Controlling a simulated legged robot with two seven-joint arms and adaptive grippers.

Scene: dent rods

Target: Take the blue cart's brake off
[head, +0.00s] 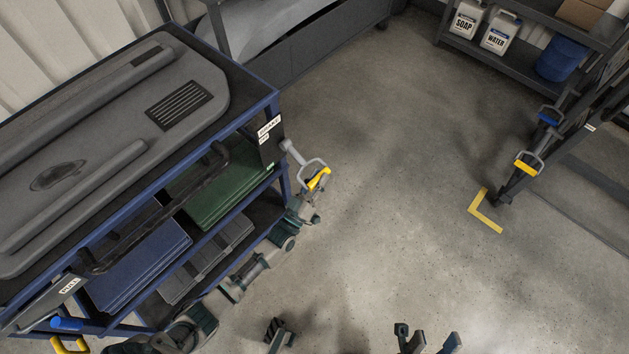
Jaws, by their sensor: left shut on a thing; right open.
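The blue cart (262,105) stands at the left, with a grey moulded panel (120,130) on top. At its right corner a grey lever with a looped end and a yellow grip (319,179) sticks out over the floor. My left arm reaches up along the cart's near side. My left gripper (311,196) is shut on the yellow grip from below; its fingertips are small and partly hidden. My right gripper (427,339) is open and empty at the bottom edge, its two fingers apart, well away from the cart.
A black push handle (150,215) runs along the cart's near side, above shelves with a green case (217,193) and a blue case (138,262). A dark frame with another yellow-gripped lever (528,164) stands right, near a yellow floor mark (484,212). The middle floor is clear.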

